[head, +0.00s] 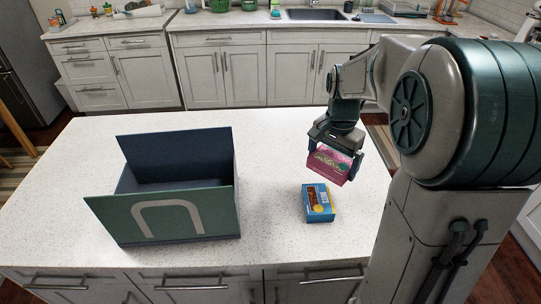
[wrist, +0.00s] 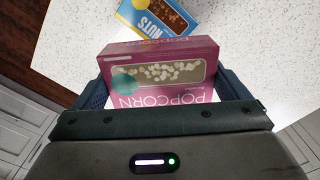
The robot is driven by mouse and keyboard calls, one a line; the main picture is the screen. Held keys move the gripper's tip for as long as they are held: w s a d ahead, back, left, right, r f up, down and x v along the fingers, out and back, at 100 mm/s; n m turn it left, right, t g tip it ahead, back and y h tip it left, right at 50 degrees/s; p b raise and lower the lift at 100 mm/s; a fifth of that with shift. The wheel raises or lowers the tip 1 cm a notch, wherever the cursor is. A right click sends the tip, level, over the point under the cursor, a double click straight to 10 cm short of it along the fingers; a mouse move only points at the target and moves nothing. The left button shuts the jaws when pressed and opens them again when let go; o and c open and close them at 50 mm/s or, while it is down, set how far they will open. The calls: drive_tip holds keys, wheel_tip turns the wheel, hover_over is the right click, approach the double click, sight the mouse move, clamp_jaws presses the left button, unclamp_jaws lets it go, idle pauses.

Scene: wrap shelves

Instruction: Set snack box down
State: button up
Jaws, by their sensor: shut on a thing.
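My gripper (head: 336,146) is shut on a pink popcorn box (head: 328,165) and holds it above the right part of the white island counter (head: 277,145). The popcorn box also fills the middle of the wrist view (wrist: 160,70), between the two fingers, with its windowed face showing. A blue nuts box (head: 318,203) lies on the counter just below and in front of the held box. It shows beyond the popcorn box in the wrist view (wrist: 158,18), partly cut off by the frame edge.
An open box with a green front (head: 190,210) and dark blue back panel stands on the left half of the counter. The counter between it and the nuts box is clear. A back counter with a sink (head: 316,14) runs behind.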

drive_tip(key=w+f+p, duration=0.1)
drive_tip(key=w+f, duration=0.1)
drive_tip(key=w, duration=0.1)
drive_tip(key=w+a+f, duration=0.1)
drive_tip(key=w+f, duration=0.1)
drive_tip(key=w, duration=0.2)
drive_tip(key=w+a+f+p, duration=0.1)
drive_tip(key=w+f, duration=0.2)
drive_tip(key=w, duration=0.1)
drive_tip(key=shift+w+a+p, duration=0.1)
drive_tip(key=shift+a+p, duration=0.1)
drive_tip(key=shift+p, duration=0.15)
drive_tip(key=shift+f+p, duration=0.45)
drive_tip(key=shift+f, duration=1.55)
drive_tip(key=shift+f, duration=0.25)
drive_tip(key=o, duration=0.6)
drive_tip(key=shift+r, duration=0.1)
drive_tip(key=shift+o, duration=0.2)
wheel_tip(320, 180, up, 12)
drive_tip(key=b, duration=0.1)
drive_tip(key=s+r+n+t, duration=0.2)
drive_tip(key=s+r+n, duration=0.3)
drive_tip(key=s, duration=0.8)
drive_tip(key=s+n+t, duration=0.1)
drive_tip(key=s+n, duration=0.3)
drive_tip(key=s, duration=1.1)
drive_tip(key=shift+s+a+f, duration=0.4)
drive_tip(key=shift+a, duration=0.05)
